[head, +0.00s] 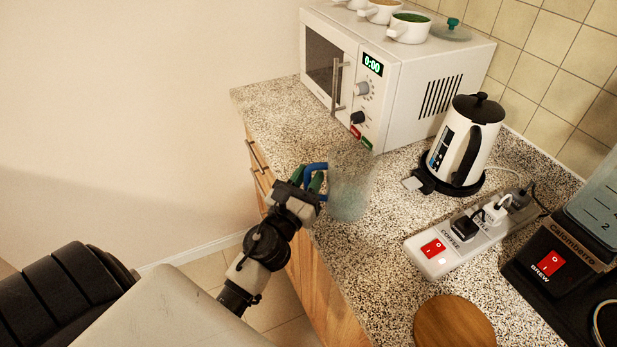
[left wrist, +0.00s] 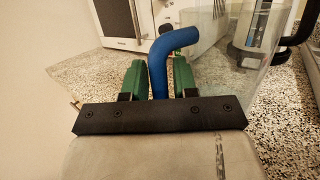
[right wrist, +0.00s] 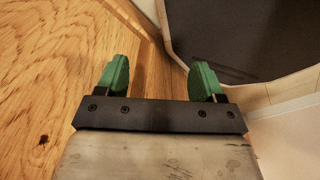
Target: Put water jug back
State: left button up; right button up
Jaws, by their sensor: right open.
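The water jug (head: 349,187) is clear, with a blue handle (head: 316,168), and is upright over the counter in front of the microwave. I cannot tell whether its base touches the counter. My left gripper (head: 312,181) is at the handle on the jug's left side. In the left wrist view, its green fingers (left wrist: 159,80) close in on both sides of the blue handle (left wrist: 158,62), and the clear jug wall shows beyond. My right gripper (right wrist: 161,80) is open and empty, with wooden surfaces beyond it; it does not show in the head view.
The white microwave (head: 421,87) stands behind the jug, with small pots on top. To the right are a kettle (head: 478,130) on its base, a power strip (head: 463,238), a coffee maker (head: 556,260) and a round wooden board (head: 455,322). Speckled counter (head: 350,250) is clear in front of the jug.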

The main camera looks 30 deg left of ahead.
pick_arm(q)
jog(key=shift+o, duration=0.9)
